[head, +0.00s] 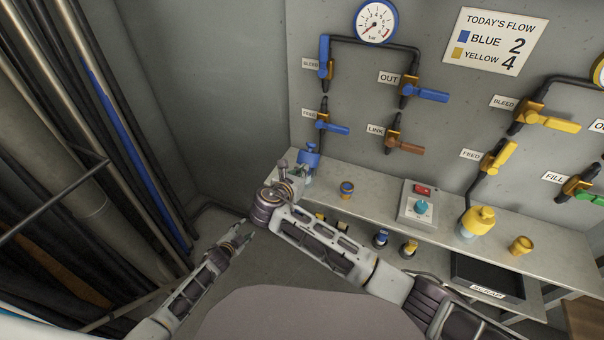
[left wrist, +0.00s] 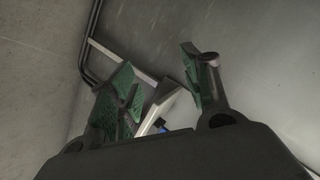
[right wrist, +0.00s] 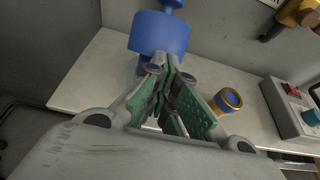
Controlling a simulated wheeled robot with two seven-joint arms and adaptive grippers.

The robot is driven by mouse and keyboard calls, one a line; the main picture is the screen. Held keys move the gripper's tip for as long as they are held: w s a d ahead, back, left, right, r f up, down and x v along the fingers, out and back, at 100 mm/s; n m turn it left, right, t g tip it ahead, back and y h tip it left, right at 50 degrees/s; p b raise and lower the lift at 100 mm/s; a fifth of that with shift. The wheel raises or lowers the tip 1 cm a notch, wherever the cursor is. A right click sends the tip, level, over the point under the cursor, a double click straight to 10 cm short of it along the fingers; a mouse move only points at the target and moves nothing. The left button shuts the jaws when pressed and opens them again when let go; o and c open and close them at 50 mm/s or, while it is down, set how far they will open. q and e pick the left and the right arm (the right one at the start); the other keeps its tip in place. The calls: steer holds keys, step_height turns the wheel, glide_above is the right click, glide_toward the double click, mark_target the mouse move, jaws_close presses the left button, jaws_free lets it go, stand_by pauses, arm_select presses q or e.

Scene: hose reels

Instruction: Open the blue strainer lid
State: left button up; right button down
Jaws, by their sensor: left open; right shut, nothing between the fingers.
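The blue strainer lid (head: 309,157) tops a strainer at the left end of the grey shelf, partly hidden behind my right gripper. The lid shows large in the right wrist view (right wrist: 160,33), a wide blue cap with a narrower knob above. My right gripper (head: 291,168) is shut and empty, its fingertips close in front of the lid's lower edge; I cannot tell whether they touch. My left gripper (head: 245,235) is open and empty, low and left of the shelf. Its green-padded fingers stand apart in the left wrist view (left wrist: 158,65).
A blue-and-brass fitting (head: 347,188), a switch box (head: 418,204), a yellow-lidded strainer (head: 479,220) and a brass cup (head: 521,246) stand along the shelf (head: 380,203). Valves and pipes cover the wall above. Hoses and pipes (head: 90,130) line the left side. A black scrap tray (head: 487,274) sits below.

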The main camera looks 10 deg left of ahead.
arm_select(q)
steer(key=s+d+f+n+g, duration=0.1)
steer(key=s+f+n+g, duration=0.2)
steer(key=s+f, duration=0.5)
steer(key=s+f+n+g+y, duration=0.1)
steer(key=s+f+n+g, duration=0.2)
steer(key=s, duration=1.5)
steer(key=s+d+f+n+g, duration=0.1)
steer(key=s+f+n+g, duration=0.2)
steer(key=s+f, duration=0.9)
steer(key=shift+s+d+f+g+y, duration=0.3)
steer(key=shift+s+g, duration=0.1)
steer(key=shift+s, duration=0.1)
steer(key=shift+s+a, duration=0.1)
steer(key=shift+s, duration=0.05)
